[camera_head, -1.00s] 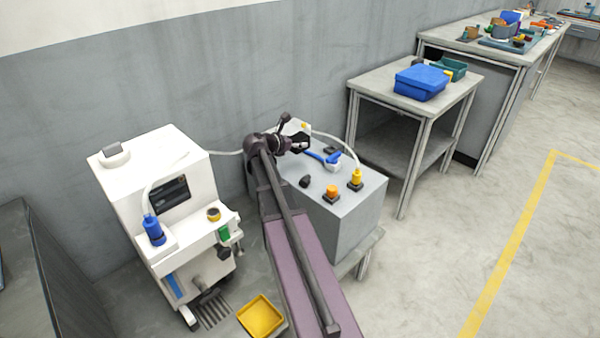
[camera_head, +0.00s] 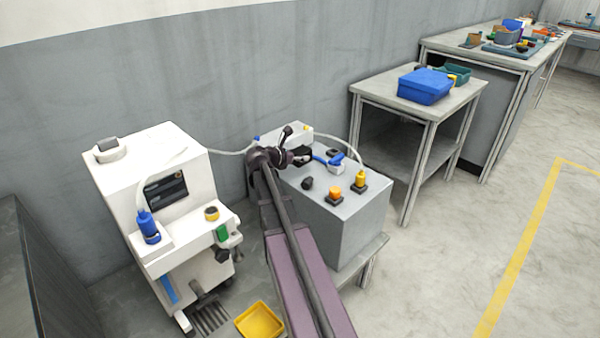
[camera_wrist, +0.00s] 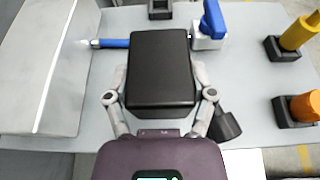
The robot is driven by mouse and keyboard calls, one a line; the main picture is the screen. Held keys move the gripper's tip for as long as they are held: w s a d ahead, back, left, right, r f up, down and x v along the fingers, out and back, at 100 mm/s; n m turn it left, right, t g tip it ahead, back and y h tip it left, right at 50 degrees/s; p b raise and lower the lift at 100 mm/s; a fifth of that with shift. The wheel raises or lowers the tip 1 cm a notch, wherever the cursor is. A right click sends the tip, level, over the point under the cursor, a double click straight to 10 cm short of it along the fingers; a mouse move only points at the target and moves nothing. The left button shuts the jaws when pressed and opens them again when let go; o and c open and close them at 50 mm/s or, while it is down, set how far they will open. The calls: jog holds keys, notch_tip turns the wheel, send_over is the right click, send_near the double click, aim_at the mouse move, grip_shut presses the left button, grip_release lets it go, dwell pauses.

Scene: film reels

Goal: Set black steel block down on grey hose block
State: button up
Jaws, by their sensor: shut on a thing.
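The black steel block (camera_wrist: 160,70) fills the middle of the wrist view, a dark box between the fingers of my gripper (camera_wrist: 160,100). My gripper is shut on it; in the head view, my gripper (camera_head: 300,156) is over the back part of the grey bench top. The block hides what lies directly beneath it. A long light grey block (camera_wrist: 45,70) lies left of it, apart. A blue hose fitting (camera_wrist: 115,43) and a blue-handled piece on a pale block (camera_wrist: 208,38) show beyond it. I cannot tell which is the grey hose block.
A small dark holder (camera_wrist: 160,8) stands beyond the held block. Yellow (camera_wrist: 298,35) and orange (camera_wrist: 302,107) pieces in dark holders stand at right. A dark knob (camera_wrist: 224,122) is close to the right finger. A white machine (camera_head: 160,190) stands left of the bench.

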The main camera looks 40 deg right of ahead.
aim_at(299, 175)
jog(key=shift+f+b, duration=0.35)
jog(key=shift+f, duration=0.2)
jog(key=shift+f, duration=0.15)
jog(key=shift+f+b, duration=1.75)
jog(key=shift+b, duration=0.15)
jog(key=shift+f, duration=0.15)
jog(key=o, duration=1.3)
jog(key=shift+c, duration=0.2)
jog(key=shift+a+r, duration=0.15)
jog(key=shift+r, duration=0.15)
jog(key=p+v, duration=0.2)
jog(key=v, duration=0.5)
jog(key=shift+p, duration=0.35)
